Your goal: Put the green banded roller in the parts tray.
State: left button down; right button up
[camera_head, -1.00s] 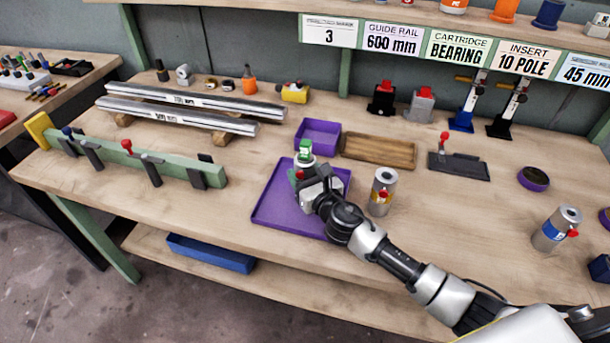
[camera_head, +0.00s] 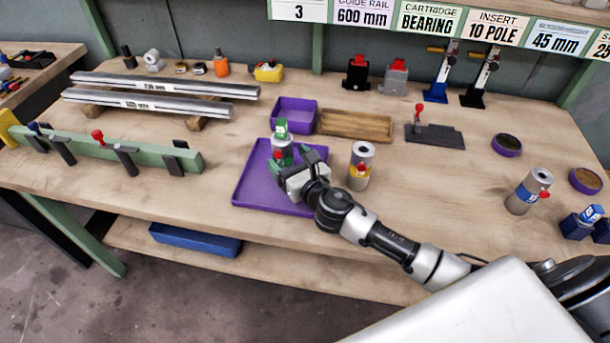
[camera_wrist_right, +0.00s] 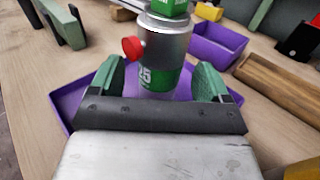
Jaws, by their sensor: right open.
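The green banded roller (camera_head: 283,152) is a silver upright cylinder with a green band, a red knob and a green block on top. It stands in the flat purple tray (camera_head: 250,190), towards its back. In the right wrist view the roller (camera_wrist_right: 165,48) is upright just beyond the fingertips, its green band showing below the knob. My right gripper (camera_head: 294,162) is open on the near side of the roller. Its green fingers (camera_wrist_right: 161,80) are spread to either side with a gap, and nothing is clamped between them. My left gripper is not in view.
A yellow-banded roller (camera_head: 360,166) stands right of the tray, close to my right arm. A purple bin (camera_head: 293,112) and a wooden tray (camera_head: 355,125) sit behind. A blue-banded roller (camera_head: 528,191) stands at the right. The bench between is clear.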

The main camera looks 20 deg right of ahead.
jog(key=s, duration=0.3)
jog(key=s+d, duration=0.1)
jog(key=s, duration=0.4)
jog(key=shift+s+d+b, duration=0.35)
jog(key=shift+d+b, duration=0.05)
